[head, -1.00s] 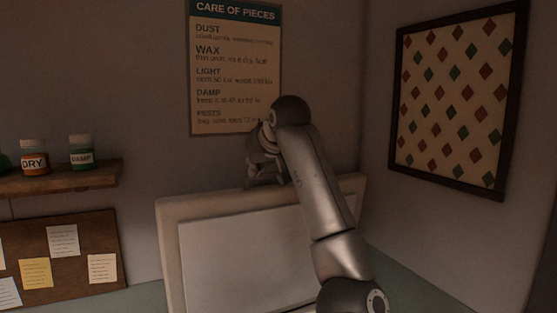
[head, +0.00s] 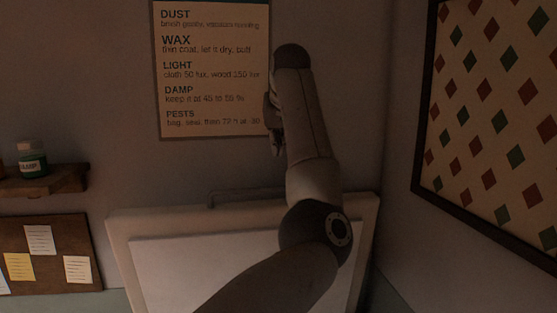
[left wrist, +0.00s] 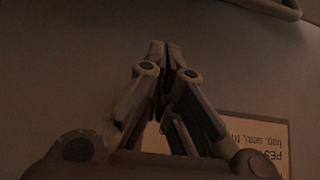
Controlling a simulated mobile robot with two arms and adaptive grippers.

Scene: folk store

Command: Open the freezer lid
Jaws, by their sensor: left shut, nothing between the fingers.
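The freezer lid (head: 126,232) stands raised at the bottom of the head view, its pale inner panel (head: 180,262) facing me. A thin bar handle (head: 245,194) runs along its top edge. The handle seems to show again at the top right of the left wrist view (left wrist: 268,7). My left gripper (head: 274,128) is above the lid's top edge, in front of the wall and partly hidden by my arm. In the left wrist view its fingers (left wrist: 165,52) are together and empty, apart from the handle. My right gripper is not in view.
A care poster (head: 212,70) hangs on the wall behind my arm. A framed diamond-pattern board (head: 490,110) is on the right wall. A shelf (head: 45,182) with a jar (head: 31,160) and a notice board (head: 60,262) are at left.

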